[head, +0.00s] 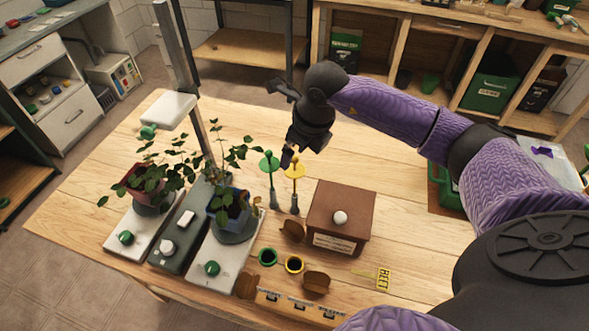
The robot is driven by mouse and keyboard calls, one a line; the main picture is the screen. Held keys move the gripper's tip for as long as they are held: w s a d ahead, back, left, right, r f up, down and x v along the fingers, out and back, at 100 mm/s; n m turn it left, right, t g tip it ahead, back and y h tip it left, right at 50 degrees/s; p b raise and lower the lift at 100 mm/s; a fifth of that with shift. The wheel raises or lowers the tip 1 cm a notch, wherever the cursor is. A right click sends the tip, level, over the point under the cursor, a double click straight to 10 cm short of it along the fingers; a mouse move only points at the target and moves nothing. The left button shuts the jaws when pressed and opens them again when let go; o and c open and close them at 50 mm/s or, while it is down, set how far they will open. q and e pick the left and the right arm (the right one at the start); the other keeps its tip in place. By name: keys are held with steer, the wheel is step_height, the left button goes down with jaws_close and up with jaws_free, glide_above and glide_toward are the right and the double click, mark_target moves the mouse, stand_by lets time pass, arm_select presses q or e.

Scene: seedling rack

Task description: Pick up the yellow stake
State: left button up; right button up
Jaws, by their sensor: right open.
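The yellow stake (295,173) stands upright in a small dark base on the wooden table. It has a round yellow top. A similar green stake (270,166) stands close beside it on the left. My right gripper (288,157) points down just above and behind the yellow stake's top, with its jaws open and nothing seen between them. I cannot tell whether a finger touches the stake. My left gripper is out of view.
A brown box (343,208) with a white knob stands right of the stakes. Potted plants (229,211) on white-and-grey bases stand left. The table's right rear is mostly clear.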

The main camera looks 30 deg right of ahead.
mark_target(298, 159)
steer(key=x, duration=0.5)
steer(key=shift+f+b, duration=0.4)
steer(key=shift+f, duration=0.05)
